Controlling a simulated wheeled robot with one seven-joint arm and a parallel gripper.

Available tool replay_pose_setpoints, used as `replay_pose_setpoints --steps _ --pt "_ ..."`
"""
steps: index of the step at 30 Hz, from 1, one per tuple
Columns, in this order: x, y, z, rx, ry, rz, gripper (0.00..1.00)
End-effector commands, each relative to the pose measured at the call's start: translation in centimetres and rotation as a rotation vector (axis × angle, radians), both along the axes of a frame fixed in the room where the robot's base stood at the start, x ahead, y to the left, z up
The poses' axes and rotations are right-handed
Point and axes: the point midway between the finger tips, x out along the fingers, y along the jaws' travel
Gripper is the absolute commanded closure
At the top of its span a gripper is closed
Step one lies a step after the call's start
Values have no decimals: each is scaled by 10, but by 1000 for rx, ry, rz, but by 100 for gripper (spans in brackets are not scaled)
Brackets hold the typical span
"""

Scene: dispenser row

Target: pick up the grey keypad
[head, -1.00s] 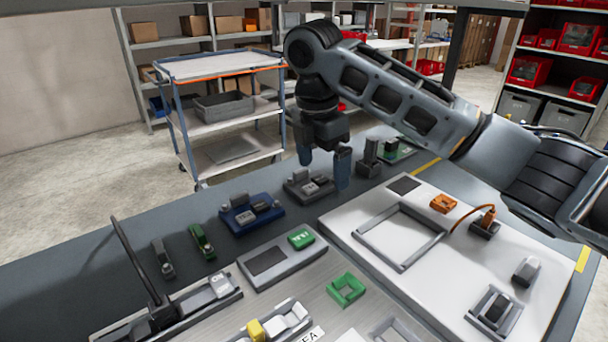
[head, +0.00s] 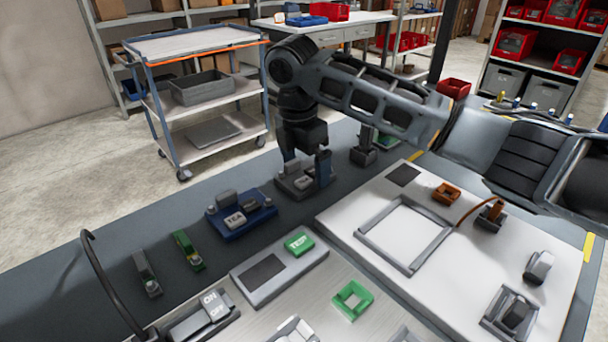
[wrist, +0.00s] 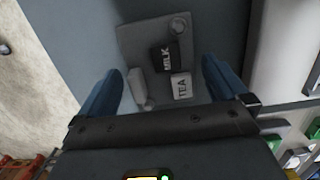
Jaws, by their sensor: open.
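The grey keypad (head: 297,190) lies on the dark grey bench strip, partly covered by my gripper. In the wrist view the grey keypad (wrist: 138,45) shows a dark key marked MILK, a light key marked TEA, a light bar and a round knob. My gripper (head: 306,170) points down over it, open, with one finger at each side. In the wrist view my gripper (wrist: 160,70) has its blue fingers apart, with the lower part of the keypad between them. Whether the fingers touch the keypad cannot be told.
A blue keypad (head: 240,213) stands close by on the left, with small green and grey parts beyond it. A grey post (head: 363,153) stands just right of my gripper. A white board (head: 335,225) with a grey frame lies to the right in front.

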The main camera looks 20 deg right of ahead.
Motion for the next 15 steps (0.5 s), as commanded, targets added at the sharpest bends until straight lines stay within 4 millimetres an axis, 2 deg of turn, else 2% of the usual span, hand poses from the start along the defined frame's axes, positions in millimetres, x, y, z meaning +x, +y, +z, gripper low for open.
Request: replay_pose_setpoints --steps 4,11,15 --pt "0 -2 -12 1 1 -1 0" --pt "0 -2 -13 0 0 0 0" --pt "0 -1 -13 0 0 0 13"
